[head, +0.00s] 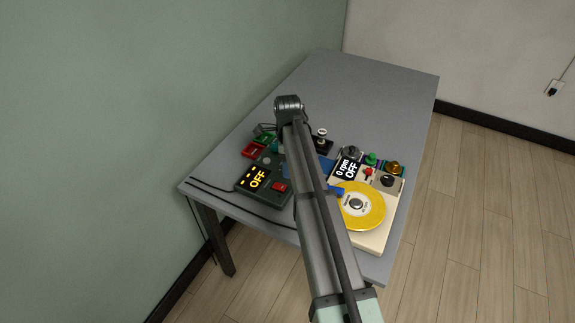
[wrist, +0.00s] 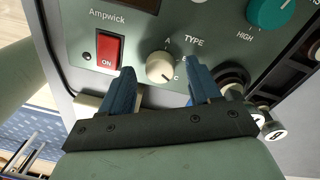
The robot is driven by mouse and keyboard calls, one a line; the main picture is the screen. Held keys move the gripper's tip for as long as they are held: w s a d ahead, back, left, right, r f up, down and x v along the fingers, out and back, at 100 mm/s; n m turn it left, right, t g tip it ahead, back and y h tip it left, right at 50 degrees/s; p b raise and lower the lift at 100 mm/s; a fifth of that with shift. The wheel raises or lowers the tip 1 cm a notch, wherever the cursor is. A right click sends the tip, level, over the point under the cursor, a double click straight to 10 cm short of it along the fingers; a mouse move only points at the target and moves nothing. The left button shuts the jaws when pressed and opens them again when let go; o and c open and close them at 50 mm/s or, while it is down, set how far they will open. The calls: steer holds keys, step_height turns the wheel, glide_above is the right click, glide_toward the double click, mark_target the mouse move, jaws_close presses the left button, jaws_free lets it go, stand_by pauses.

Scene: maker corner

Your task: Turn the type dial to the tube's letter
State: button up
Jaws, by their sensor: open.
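The type dial (wrist: 160,67) is a small cream knob on a dark green panel marked Ampwick, in the wrist view. The letters A, B and C run around its right side; a dark mark on it seems to point towards C. My gripper (wrist: 160,72) is open, with one blue finger on each side of the dial and nothing held. I cannot tell whether the fingers touch it. In the head view the green tester box (head: 263,180) shows OFF, and my arm hides part of the area beside it. I cannot make out the tube's letter.
In the wrist view a red rocker switch (wrist: 108,51) marked ON is left of the dial and a teal knob (wrist: 270,10) is at upper right. In the head view a cream turntable unit with a yellow disc (head: 366,210) stands on the right. The far grey tabletop (head: 365,90) is clear.

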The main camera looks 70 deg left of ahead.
steer(key=shift+f, duration=0.55)
steer(key=shift+c, duration=0.2)
steer(key=c, duration=1)
